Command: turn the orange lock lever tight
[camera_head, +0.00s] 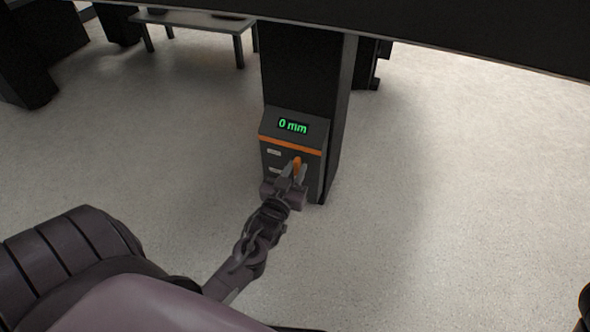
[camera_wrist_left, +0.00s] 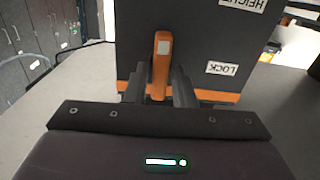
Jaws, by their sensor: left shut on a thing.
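The orange lock lever (camera_head: 297,164) sticks out of the front of a dark control box (camera_head: 273,133) on a black column. My left gripper (camera_head: 292,177) is at the lever, with a finger on either side, and is shut on it. In the left wrist view the lever (camera_wrist_left: 161,66) stands roughly upright in the picture between the fingers of my left gripper (camera_wrist_left: 160,88). Its lower end is hidden by the gripper. A label reading LOCK (camera_wrist_left: 221,68) shows upside down beside it. My right gripper is not in view.
A green display (camera_head: 293,126) on the box reads 0 mm. An orange stripe (camera_head: 290,145) runs below it. A dark beam (camera_head: 450,30) crosses above the column (camera_head: 300,75). A low grey table (camera_head: 195,22) stands behind. The floor (camera_head: 450,200) to the right is clear.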

